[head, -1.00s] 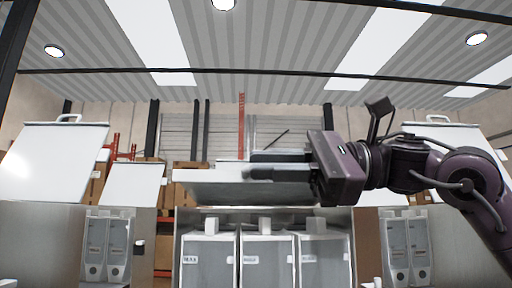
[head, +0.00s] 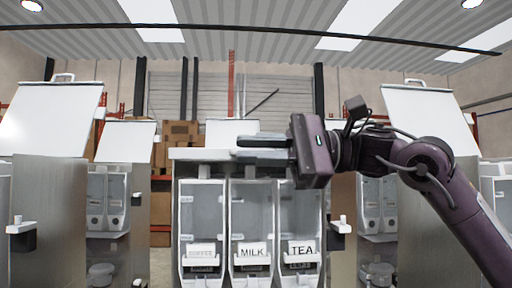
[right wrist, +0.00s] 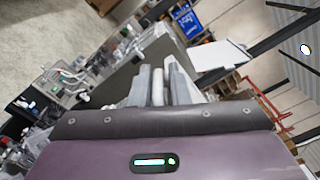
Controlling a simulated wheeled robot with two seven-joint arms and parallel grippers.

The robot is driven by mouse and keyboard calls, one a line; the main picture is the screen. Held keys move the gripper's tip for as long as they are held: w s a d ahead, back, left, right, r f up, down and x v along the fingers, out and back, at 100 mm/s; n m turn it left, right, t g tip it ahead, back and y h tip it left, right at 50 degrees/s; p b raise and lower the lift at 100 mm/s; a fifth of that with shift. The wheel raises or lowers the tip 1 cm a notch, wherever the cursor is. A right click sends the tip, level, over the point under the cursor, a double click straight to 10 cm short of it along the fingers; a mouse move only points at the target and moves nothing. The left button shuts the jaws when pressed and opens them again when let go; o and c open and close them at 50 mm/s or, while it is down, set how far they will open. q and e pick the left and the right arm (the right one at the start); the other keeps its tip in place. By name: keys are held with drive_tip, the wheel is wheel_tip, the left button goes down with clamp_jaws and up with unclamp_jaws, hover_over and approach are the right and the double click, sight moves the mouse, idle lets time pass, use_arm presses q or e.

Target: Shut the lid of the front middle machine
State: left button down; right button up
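The front middle machine (head: 224,182) stands straight ahead with its front open, showing canisters labelled MILK (head: 252,252) and TEA (head: 301,250) and a third with a fainter label. Its pale lid (head: 190,153) shows nearly edge-on and close to level across the top; I cannot tell if it is fully seated. My right gripper (head: 262,149) comes in from the right, its fingers lying sideways over the lid's front edge. The fingers are apart with a narrow gap. In the right wrist view the fingers (right wrist: 160,84) also show, with something pale between them. My left gripper is out of view.
Neighbouring machines have raised white lids, at left (head: 50,120) and right (head: 420,118). Another raised lid (head: 126,141) stands farther back. Small white-topped brackets (head: 20,227) jut out beside the machines. Cardboard boxes (head: 180,133) stand behind.

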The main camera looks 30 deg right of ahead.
drive_tip(key=o, duration=0.3)
drive_tip(key=shift+s+a+f, duration=0.15)
drive_tip(key=shift+f, duration=0.5)
drive_tip(key=shift+o, duration=0.2)
drive_tip(key=shift+w+r, duration=0.15)
drive_tip(key=shift+w, duration=0.05)
drive_tip(key=shift+s+d, duration=0.15)
drive_tip(key=shift+d, duration=0.25)
drive_tip(key=v, duration=0.7)
drive_tip(key=shift+r, duration=0.2)
drive_tip(key=shift+s, duration=0.1)
